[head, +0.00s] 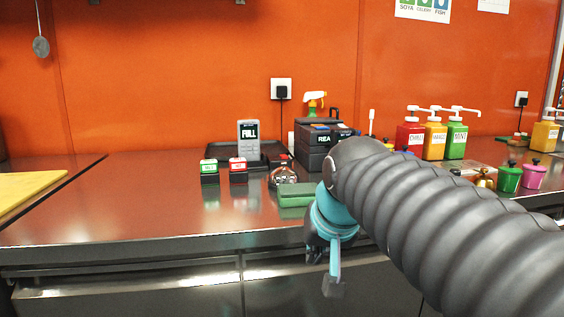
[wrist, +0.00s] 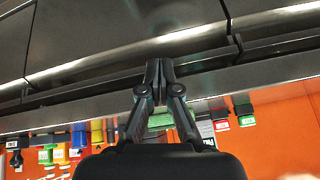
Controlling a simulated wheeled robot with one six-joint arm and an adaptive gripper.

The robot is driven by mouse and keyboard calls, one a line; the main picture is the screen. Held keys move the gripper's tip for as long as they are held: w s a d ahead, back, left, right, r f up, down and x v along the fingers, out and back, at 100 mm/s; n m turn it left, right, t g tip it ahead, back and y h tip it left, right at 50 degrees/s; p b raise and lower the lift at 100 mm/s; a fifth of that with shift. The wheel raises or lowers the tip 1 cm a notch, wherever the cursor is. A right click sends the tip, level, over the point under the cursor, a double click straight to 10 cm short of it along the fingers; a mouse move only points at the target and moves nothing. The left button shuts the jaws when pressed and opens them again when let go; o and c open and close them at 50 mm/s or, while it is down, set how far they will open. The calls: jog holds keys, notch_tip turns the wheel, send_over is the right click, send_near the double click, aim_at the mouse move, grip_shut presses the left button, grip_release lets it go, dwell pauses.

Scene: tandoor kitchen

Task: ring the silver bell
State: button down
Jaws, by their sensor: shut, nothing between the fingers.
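A small rounded thing (head: 283,177) with a shiny, partly silver surface stands on the counter left of centre in the head view. It may be the silver bell, but it is too small to tell. A brass-coloured thing (head: 485,179) is partly hidden behind my arm at the right. My gripper (head: 332,286) hangs in front of the counter's front edge, below the top and apart from both. In the wrist view my gripper (wrist: 153,72) has its fingers together and empty, against the dark cabinet fronts.
A green block (head: 296,194) lies near the counter edge behind my gripper. Green and red labelled boxes (head: 238,171), a dark tray (head: 222,154) and a dark case (head: 312,150) stand behind. Pump bottles (head: 434,139) and lidded pots (head: 509,179) are at the right. The counter's left middle is clear.

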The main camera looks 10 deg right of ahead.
jog(key=w+r+m+t, duration=0.1)
jog(key=w+r+m, duration=0.1)
jog(key=w+r, duration=1.1)
notch_tip(320, 180, up, 8)
jog(key=m+t+p, duration=0.1)
jog(key=m+t, duration=0.1)
jog(key=m, duration=0.1)
send_over(285, 163)
jog(key=shift+f+y, duration=0.15)
jog(key=shift+y, duration=0.25)
jog(key=shift+f, duration=0.1)
notch_tip(285, 163, down, 9)
jog(key=b, duration=0.5)
jog(key=shift+r, duration=0.2)
jog(key=shift+f, duration=0.2)
jog(key=shift+f, duration=0.2)
